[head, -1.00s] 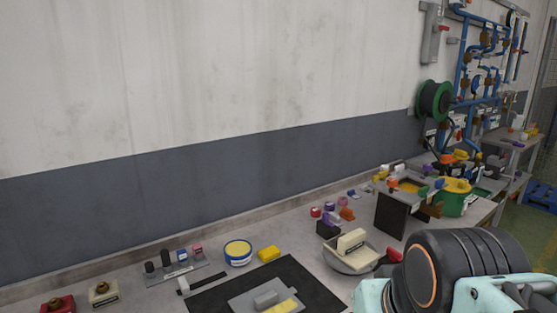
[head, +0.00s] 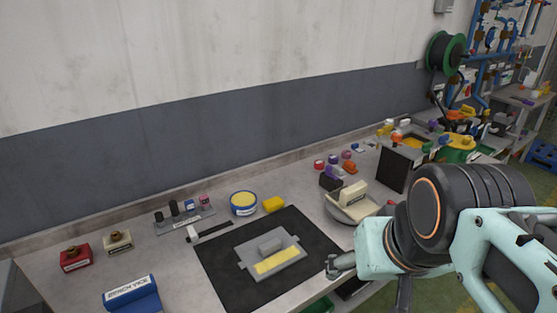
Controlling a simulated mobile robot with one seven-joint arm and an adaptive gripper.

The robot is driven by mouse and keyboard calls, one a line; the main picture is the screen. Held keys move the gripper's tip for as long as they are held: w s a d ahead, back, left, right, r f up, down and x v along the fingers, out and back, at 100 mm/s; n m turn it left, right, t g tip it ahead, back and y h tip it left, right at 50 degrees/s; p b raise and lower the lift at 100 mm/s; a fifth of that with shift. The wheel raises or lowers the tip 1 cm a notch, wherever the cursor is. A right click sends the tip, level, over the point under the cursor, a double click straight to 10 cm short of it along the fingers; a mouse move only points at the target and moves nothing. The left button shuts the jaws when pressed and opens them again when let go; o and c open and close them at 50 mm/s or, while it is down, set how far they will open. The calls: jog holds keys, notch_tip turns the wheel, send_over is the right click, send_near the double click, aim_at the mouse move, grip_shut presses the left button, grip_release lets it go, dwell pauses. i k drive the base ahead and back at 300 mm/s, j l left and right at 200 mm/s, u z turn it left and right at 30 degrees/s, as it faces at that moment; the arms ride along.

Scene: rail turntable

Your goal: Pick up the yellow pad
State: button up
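A small yellow block (head: 273,204), which looks like the yellow pad, lies on the grey bench behind the black mat. A flat yellow strip (head: 277,262) also lies on a grey plate (head: 250,264) on the mat. I cannot tell for sure which of the two is the pad. My gripper (head: 338,266) shows small and dark at the front edge of the bench, right of the mat and apart from both yellow things. Its fingers are too small and partly hidden by my arm to tell if it is open or shut.
The black mat (head: 222,262) covers the bench middle. A yellow-topped round tin (head: 243,204) stands just left of the yellow block. A grey rack (head: 184,220) is farther left. A grey turntable with a cream block (head: 354,194) and a dark upright panel (head: 393,170) stand right.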

aim_at(273, 204)
jog(key=i+l+u, duration=0.25)
jog(key=i+l, duration=0.2)
jog(key=i+l+u, duration=0.3)
jog(key=l, duration=0.3)
jog(key=j+u, duration=0.4)
jog(key=l+z, duration=0.2)
jog(key=i+l+z, duration=0.15)
jog(key=l, duration=0.15)
